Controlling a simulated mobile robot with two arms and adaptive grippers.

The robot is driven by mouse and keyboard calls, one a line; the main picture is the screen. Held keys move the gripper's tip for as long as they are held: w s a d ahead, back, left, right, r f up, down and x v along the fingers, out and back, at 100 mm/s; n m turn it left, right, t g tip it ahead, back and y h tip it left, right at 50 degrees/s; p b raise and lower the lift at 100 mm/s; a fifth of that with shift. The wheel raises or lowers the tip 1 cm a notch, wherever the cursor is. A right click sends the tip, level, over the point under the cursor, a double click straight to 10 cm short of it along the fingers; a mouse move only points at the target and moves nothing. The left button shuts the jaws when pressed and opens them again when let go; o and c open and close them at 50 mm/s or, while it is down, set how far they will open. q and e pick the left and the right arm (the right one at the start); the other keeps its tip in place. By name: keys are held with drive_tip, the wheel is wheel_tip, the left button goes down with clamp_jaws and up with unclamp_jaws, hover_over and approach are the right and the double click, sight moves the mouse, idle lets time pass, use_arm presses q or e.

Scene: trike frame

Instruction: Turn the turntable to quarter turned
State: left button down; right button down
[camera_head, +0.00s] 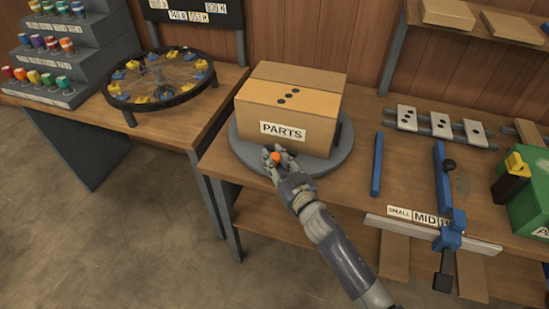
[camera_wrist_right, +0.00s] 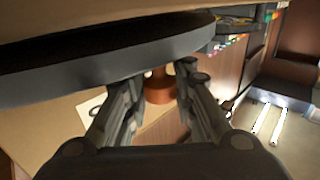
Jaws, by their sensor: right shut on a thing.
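The turntable (camera_head: 338,155) is a round grey disc on the wooden workbench, near its left front corner. A cardboard box labelled PARTS (camera_head: 315,107) sits on it, its label side facing the front. An orange knob (camera_head: 275,156) is at the disc's front left edge. My right gripper (camera_head: 273,154) is shut on this knob. In the right wrist view, the knob (camera_wrist_right: 159,88) is between the two fingers, beneath the dark disc's rim (camera_wrist_right: 80,77). My left gripper is not in view.
A blue bar (camera_head: 377,165) and a blue fence-like jig (camera_head: 442,190) lie right of the turntable. A green box (camera_head: 525,205) stands at the far right. A spoked wheel (camera_head: 160,80) lies on the left table. Floor shows between the benches.

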drive_tip(key=shift+s+d+n+g+y+p, duration=0.15)
drive_tip(key=shift+d+n+g+y+p, duration=0.2)
drive_tip(key=shift+d+y+p, duration=0.2)
drive_tip(key=shift+s+d+f+n+g+y+p, duration=0.15)
drive_tip(key=shift+d+n+g+y+p, duration=0.1)
drive_tip(key=shift+d+n+y+p, duration=0.25)
drive_tip(key=c, duration=1.6)
unclamp_jaws()
drive_tip(key=shift+s, duration=0.1)
drive_tip(key=shift+d, duration=0.1)
drive_tip(key=v, duration=1.2)
